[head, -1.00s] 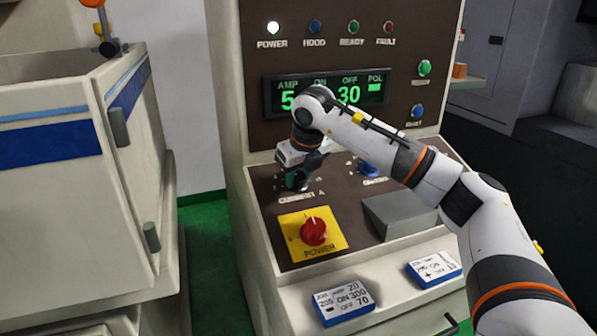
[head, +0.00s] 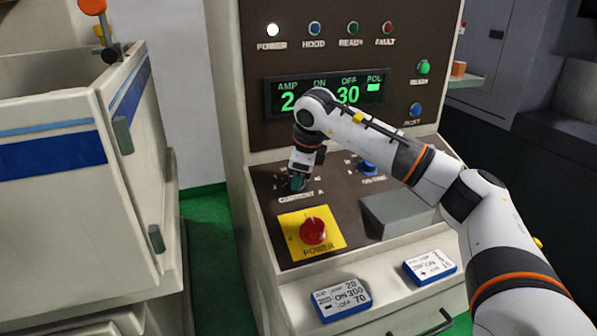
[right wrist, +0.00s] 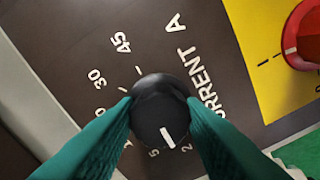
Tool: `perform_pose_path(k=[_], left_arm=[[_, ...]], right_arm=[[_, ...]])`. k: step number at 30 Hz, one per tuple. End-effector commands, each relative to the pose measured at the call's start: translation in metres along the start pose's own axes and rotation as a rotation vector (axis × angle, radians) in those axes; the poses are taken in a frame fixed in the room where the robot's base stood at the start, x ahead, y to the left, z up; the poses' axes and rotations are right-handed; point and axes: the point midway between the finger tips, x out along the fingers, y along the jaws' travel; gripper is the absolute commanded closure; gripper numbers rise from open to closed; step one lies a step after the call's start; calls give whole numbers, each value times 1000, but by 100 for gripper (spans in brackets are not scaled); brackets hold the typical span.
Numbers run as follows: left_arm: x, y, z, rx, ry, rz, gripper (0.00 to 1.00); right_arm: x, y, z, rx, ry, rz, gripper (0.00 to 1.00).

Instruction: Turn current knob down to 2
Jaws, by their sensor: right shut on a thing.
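The black current knob (right wrist: 160,108) is between the green fingers of my right gripper (right wrist: 160,122), which is shut on it. Its white pointer line aims between the printed 5 and 2. In the head view my right gripper (head: 298,182) points down at the knob above the CURRENT A label (head: 301,195), and hides most of the knob. The display (head: 327,94) shows a 2 under AMP, partly beside my arm, which hides the ON value; OFF reads 30. My left gripper is out of view.
The red power knob (head: 313,231) on its yellow plate sits just in front of the current knob. A blue knob (head: 367,168) is to the right. Two job cards (head: 341,300) lie on the ledge. A cream tank (head: 60,180) stands at left.

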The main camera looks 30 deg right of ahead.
Motion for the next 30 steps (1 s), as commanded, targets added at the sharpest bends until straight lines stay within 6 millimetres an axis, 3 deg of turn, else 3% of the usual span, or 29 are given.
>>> perform_pose_path(k=[20, 21, 24, 30], left_arm=[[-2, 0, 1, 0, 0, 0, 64], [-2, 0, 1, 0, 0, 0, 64], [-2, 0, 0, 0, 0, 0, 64], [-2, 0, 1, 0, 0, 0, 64]], right_arm=[[-1, 1, -1, -67, 4, -1, 87], [-1, 1, -1, -67, 4, -1, 61], [-1, 1, -1, -66, 3, -1, 45], [0, 0, 0, -65, 2, -2, 42]])
